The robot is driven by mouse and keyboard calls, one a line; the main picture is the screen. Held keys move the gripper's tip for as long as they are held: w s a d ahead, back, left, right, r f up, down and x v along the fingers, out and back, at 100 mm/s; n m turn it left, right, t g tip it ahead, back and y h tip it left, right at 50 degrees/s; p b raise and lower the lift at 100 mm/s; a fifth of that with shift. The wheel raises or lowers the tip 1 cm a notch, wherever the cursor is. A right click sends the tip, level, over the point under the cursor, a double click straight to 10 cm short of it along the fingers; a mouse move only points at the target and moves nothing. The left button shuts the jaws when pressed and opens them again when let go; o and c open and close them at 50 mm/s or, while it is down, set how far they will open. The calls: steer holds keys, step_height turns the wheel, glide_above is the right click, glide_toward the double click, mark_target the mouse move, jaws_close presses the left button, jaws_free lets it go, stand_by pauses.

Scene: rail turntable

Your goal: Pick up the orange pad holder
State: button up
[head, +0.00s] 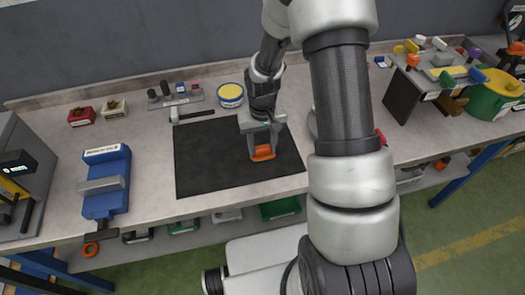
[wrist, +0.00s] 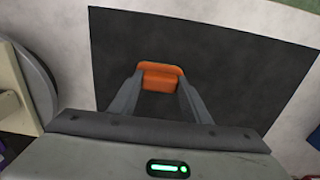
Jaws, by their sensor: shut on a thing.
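The orange pad holder (head: 263,153) is a small orange block between the fingers of my gripper (head: 262,147), over the black mat (head: 205,178) on the workbench. In the wrist view the pad holder (wrist: 160,77) sits between the two grey fingertips of my gripper (wrist: 160,84), which are shut on it from both sides. The black mat (wrist: 235,60) lies behind it in that view. I cannot tell whether the pad holder touches the mat or hangs just above it.
A blue vise (head: 106,180) stands left of the mat. A hammer (head: 190,114), a yellow-lidded tin (head: 230,95) and a small rack (head: 175,97) stand behind the mat. My arm hides part of the bench.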

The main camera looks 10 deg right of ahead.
mark_target(262, 147)
step_height(262, 147, up, 10)
steer(key=o, duration=0.5)
steer(key=c, duration=0.3)
